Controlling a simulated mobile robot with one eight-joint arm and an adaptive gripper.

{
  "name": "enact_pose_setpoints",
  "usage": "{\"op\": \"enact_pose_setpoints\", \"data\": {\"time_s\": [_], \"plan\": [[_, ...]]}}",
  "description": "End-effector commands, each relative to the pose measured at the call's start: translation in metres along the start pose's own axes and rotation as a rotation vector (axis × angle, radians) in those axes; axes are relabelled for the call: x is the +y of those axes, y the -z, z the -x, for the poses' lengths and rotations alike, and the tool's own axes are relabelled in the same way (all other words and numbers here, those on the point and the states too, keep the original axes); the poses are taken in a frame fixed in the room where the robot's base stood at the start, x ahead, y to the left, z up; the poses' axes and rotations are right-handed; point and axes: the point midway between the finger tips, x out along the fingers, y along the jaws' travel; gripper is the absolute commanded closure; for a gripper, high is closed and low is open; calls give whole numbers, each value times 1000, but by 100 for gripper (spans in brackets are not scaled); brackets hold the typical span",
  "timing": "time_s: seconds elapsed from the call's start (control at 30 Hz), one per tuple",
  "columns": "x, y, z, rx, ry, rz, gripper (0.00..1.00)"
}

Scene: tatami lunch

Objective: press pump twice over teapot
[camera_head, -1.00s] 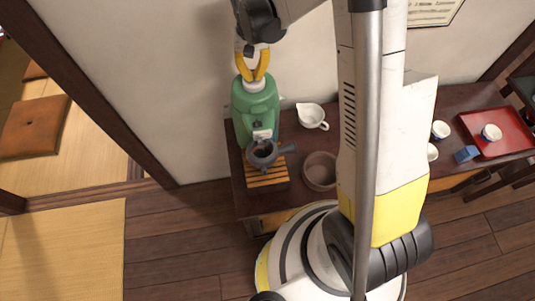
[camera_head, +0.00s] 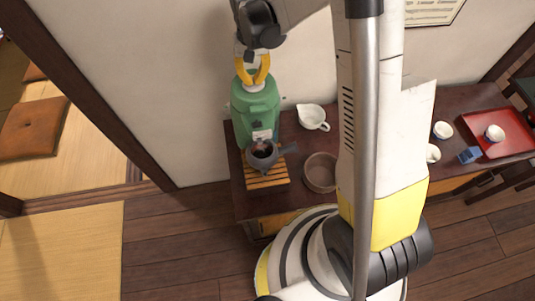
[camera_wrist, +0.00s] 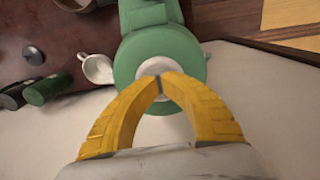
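The green pump pot (camera_head: 257,108) stands upright at the left end of the dark table, by the wall. It also shows in the wrist view (camera_wrist: 165,45). The dark grey teapot (camera_head: 262,162) is open-topped, with its handle to the right, below the front of the pump pot, on a slatted wooden stand (camera_head: 268,181). My gripper (camera_head: 252,84) points down at the top of the pump pot. In the wrist view its yellow fingertips (camera_wrist: 160,77) meet over the pale pump button (camera_wrist: 162,104), which they partly hide. It holds nothing between them.
A white pitcher (camera_head: 312,117) and a brown bowl (camera_head: 320,172) stand right of the pump pot. A red tray (camera_head: 510,144) with a cup (camera_head: 494,133), a blue object (camera_head: 470,155) and other cups are at the right. The wall is close behind.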

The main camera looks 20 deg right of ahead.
Motion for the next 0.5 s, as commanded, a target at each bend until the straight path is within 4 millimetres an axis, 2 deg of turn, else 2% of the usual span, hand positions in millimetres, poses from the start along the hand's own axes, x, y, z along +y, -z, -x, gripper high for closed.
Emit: {"op": "enact_pose_setpoints", "data": {"time_s": [0.5], "plan": [[0, 0, 34, -1, 0, 0, 100]]}}
